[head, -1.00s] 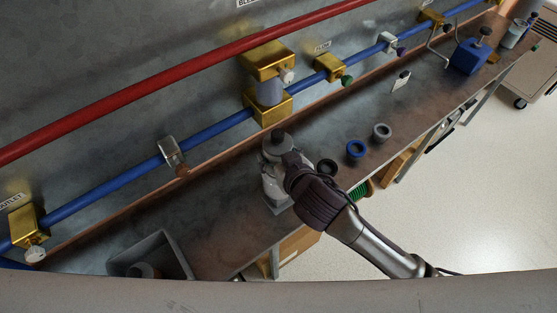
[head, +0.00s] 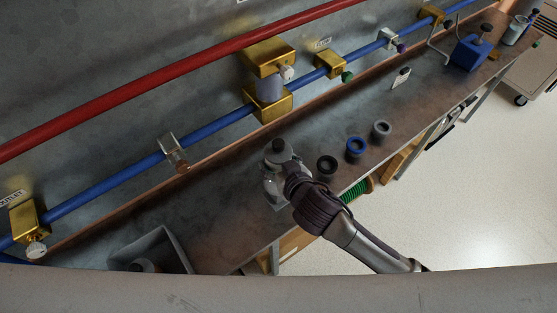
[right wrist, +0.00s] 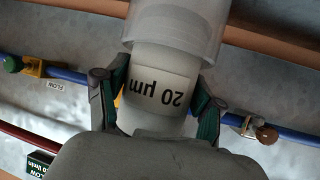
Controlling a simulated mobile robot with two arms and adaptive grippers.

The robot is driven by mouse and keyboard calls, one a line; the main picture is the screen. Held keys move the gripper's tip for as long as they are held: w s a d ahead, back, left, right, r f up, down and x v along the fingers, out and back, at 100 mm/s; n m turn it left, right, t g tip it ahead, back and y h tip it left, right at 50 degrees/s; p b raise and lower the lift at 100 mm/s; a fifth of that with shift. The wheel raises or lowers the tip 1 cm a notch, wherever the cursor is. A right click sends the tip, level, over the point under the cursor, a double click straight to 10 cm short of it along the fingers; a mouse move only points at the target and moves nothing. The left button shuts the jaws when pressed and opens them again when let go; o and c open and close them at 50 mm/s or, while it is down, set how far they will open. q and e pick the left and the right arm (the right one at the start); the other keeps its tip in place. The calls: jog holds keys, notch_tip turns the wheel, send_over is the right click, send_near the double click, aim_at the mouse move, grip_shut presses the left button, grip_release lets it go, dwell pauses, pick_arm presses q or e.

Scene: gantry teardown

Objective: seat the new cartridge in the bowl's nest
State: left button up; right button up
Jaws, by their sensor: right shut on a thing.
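The new cartridge is white with a "20 µm" label, upside down in the right wrist view (right wrist: 160,88). My right gripper (right wrist: 158,100) is shut around its middle, one finger on each side. The cartridge's lower end reaches the mouth of the clear bowl (right wrist: 172,25) and appears to be inside its rim. In the head view, the cartridge's dark cap (head: 278,146) shows beside my right gripper (head: 288,165), above the bowl (head: 272,187) on the bench. The nest inside the bowl is hidden. My left gripper is not in view.
Black (head: 327,166), blue (head: 355,157) and grey (head: 381,129) rings stand right of the bowl. A grey bin (head: 177,248) is at the lower left. Blue (head: 115,182) and red (head: 150,96) pipes run along the wall behind. A blue block (head: 468,56) stands far right.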

jog(key=o, duration=1.2)
jog(key=shift+r, duration=0.1)
jog(key=shift+r, duration=0.35)
jog(key=b+v, duration=0.1)
jog(key=v, duration=1.1)
jog(key=shift+r, duration=0.2)
